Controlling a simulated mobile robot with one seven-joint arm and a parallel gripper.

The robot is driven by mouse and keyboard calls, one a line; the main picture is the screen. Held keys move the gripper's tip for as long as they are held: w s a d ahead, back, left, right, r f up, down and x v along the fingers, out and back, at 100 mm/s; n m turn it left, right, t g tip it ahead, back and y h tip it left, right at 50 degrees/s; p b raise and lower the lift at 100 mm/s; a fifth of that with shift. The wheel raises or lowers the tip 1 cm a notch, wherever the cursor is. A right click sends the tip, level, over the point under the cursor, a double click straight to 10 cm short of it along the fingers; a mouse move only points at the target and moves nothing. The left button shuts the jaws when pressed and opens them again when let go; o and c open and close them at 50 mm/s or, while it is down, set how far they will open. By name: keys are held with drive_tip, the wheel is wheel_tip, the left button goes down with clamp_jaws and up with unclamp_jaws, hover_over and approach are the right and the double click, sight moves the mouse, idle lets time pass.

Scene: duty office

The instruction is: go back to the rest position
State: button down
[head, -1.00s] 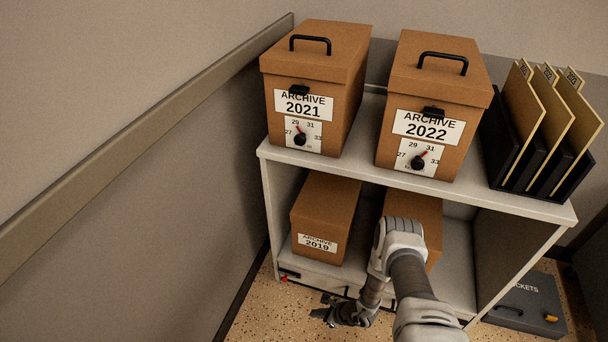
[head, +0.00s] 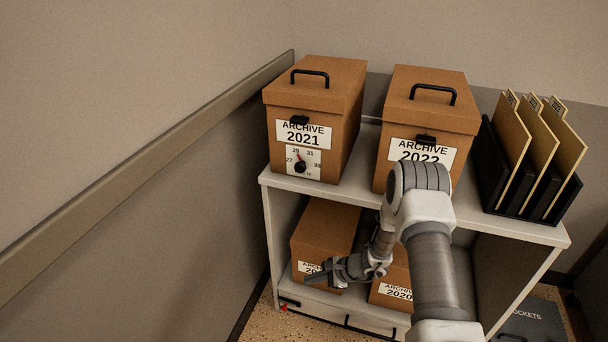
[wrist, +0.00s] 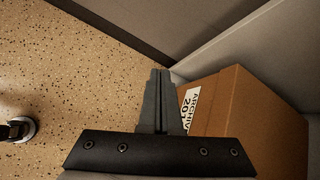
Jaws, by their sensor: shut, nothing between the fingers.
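My gripper (head: 318,277) is at the left end of the lower shelf in the head view, in front of the 2019 archive box (head: 322,236) and partly covering its label. In the wrist view my gripper (wrist: 159,74) has its two fingers together, with nothing between them. The 2019 box (wrist: 252,120) shows to the right of the fingers, its label turned. I cannot tell whether the fingers touch the box. My arm crosses the front of the shelf unit and hides part of the 2022 box (head: 432,103).
The 2020 box (head: 392,292) is on the lower shelf. A grey case (head: 535,320) is on the floor at right. A wall with a rail (head: 200,118) runs along the left.

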drive_tip(key=s+r+n+h, duration=0.1)
drive_tip(key=s+r+n, duration=0.15)
drive_tip(key=r, duration=0.85)
drive_tip(key=s+r+n+g, duration=0.15)
drive_tip(key=r+n, duration=0.25)
drive_tip(key=r, duration=0.6)
drive_tip(key=s+r+n+h, duration=0.1)
drive_tip(key=s+r+n, duration=0.2)
drive_tip(key=r, duration=0.8)
drive_tip(key=s+d+r+n+t+h, duration=0.1)
drive_tip(key=s+d+r+n+h, duration=0.1)
drive_tip(key=s+d+r, duration=0.4)
drive_tip(key=s+d+r+n+t+h, duration=0.2)
drive_tip(key=s+r+n+h, duration=0.1)
drive_tip(key=s, duration=0.5)
drive_tip(key=s+d+r+n+t+h, duration=0.1)
drive_tip(key=s+d+r+n+h, duration=0.1)
drive_tip(key=s+d+r, duration=0.45)
wheel_tip(320, 180, up, 22)
drive_tip(key=s+a+p, duration=0.1)
drive_tip(key=a+p, duration=0.1)
drive_tip(key=p, duration=2.1)
drive_tip(key=shift+a+f, duration=0.25)
drive_tip(key=shift+a, duration=0.1)
